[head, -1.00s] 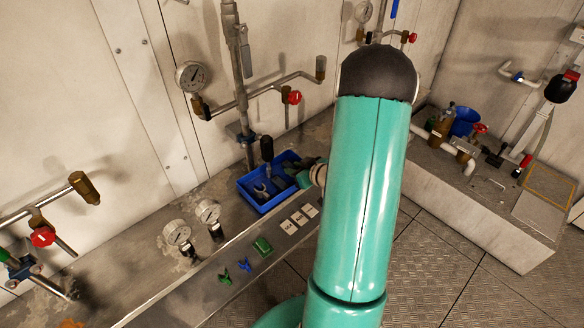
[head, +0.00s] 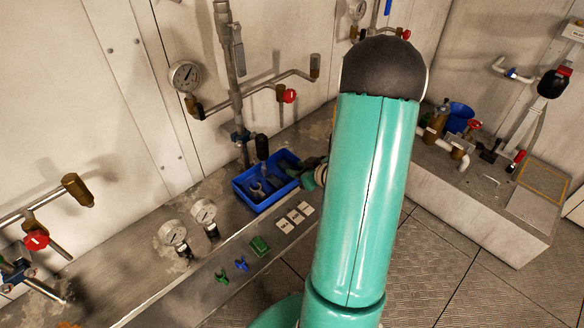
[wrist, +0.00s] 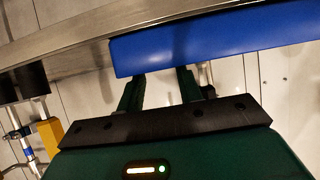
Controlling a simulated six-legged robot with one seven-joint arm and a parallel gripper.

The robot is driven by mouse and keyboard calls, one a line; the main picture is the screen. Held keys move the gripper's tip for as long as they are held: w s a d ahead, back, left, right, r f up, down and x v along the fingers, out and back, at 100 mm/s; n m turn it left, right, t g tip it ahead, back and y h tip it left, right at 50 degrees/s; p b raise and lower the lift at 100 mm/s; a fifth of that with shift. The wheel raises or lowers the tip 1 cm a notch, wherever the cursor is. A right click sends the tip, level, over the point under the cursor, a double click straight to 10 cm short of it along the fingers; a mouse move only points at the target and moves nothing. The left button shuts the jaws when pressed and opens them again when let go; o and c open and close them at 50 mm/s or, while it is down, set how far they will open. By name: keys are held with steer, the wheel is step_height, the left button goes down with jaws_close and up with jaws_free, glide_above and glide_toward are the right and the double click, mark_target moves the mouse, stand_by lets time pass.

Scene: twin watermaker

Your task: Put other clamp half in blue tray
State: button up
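The blue tray (head: 262,205) stands on the steel bench in the head view, with grey metal pieces (head: 258,190) and darker parts inside. I cannot tell whether any is a clamp half. My gripper (head: 308,179) is at the tray's right end, partly hidden by my arm. In the wrist view, the blue tray (wrist: 215,42) crosses the top and hides my fingertips. My gripper (wrist: 160,88) shows two dark green fingers held apart, with nothing visible in the gap between them. No clamp half can be made out for certain.
A green clip (head: 222,277), a blue clip (head: 241,264), a green block (head: 260,245) and white cards (head: 293,217) lie in front of the tray. Two gauges (head: 172,234) stand left of it. A dark-handled valve (head: 262,147) and a vertical pipe (head: 232,90) rise behind it.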

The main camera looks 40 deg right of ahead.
steer(key=v, duration=0.8)
steer(key=w+a+r+g+h, duration=0.2)
steer(key=w+r+h, duration=0.3)
steer(key=r, duration=0.4)
steer(key=w+a+r+m+g, duration=0.1)
steer(key=a+r, duration=0.6)
steer(key=s+a+r+g+y, duration=0.1)
steer(key=s+a+r+y, duration=0.1)
steer(key=s+a, duration=0.4)
steer(key=s+a+r+g+y, duration=0.2)
steer(key=s+a, duration=0.4)
steer(key=a, duration=1)
steer(key=shift+a+r+n+g+y, duration=0.2)
steer(key=shift+r+n+g+y, duration=0.15)
steer(key=shift+r, duration=0.4)
steer(key=shift+s, duration=0.1)
